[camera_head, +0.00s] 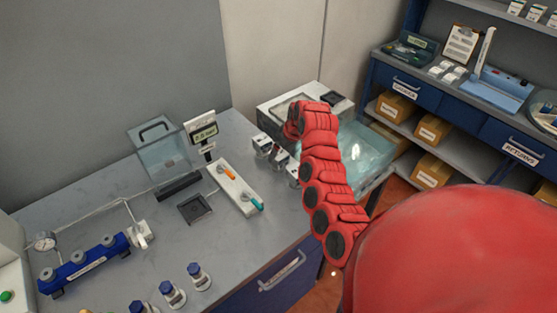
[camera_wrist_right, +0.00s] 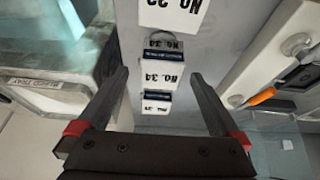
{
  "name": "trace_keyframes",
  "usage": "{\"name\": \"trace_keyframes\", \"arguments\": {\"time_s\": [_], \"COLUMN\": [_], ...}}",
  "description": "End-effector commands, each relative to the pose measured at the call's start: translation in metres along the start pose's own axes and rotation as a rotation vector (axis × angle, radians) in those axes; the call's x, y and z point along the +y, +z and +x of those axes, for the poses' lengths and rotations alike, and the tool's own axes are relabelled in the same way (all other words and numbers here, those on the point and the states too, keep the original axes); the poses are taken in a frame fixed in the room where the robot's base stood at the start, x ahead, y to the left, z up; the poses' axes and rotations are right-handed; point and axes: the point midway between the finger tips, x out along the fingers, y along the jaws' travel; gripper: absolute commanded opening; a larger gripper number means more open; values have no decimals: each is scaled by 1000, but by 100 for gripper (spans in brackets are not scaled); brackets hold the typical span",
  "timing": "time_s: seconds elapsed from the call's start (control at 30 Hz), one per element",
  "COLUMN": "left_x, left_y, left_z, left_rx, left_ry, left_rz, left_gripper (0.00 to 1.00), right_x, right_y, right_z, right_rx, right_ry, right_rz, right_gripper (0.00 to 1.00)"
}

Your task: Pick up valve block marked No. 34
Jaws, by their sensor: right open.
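In the right wrist view, the white valve block marked No. 34 (camera_wrist_right: 163,74) stands on the grey worktop. Its labels read upside down, with dark bands and a metal loop near its top edge. My right gripper (camera_wrist_right: 160,76) is open, with one finger on each side of the block and visible gaps between. In the head view, small white valve blocks (camera_head: 263,144) stand in a row beside my red right arm; their numbers are too small to read. The arm hides much of that area and the right fingertips. My left gripper is not in view.
Another numbered white block (camera_wrist_right: 172,12) stands just beyond No. 34. The bleed tray (camera_wrist_right: 50,84) is at left in the wrist view. A white holder with orange and teal tools (camera_head: 233,187), a scale display (camera_head: 203,130) and a blue manifold (camera_head: 82,264) occupy the bench.

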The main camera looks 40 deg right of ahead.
Motion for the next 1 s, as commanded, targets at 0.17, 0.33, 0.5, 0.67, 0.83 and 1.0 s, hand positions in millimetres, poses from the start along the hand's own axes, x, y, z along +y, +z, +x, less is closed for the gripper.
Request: {"name": "trace_keyframes", "arguments": {"time_s": [0.17,0.33,0.5,0.67,0.83,1.0], "left_x": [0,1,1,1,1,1], "left_y": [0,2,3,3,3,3], "left_z": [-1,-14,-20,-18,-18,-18], "left_rx": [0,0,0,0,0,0], "left_ry": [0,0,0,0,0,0], "left_rz": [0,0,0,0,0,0], "left_gripper": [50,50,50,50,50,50], "right_x": [-2,-2,-2,-2,-2,-2], "right_y": [1,2,1,0,0,0], "right_z": [15,40,50,49,49,49], "right_rx": [-5,-5,-2,-1,-1,-1], "right_ry": [-2,0,1,0,0,0], "right_rz": [-2,-4,-1,0,0,0], "right_gripper": [100,100,100,100,77,46]}}
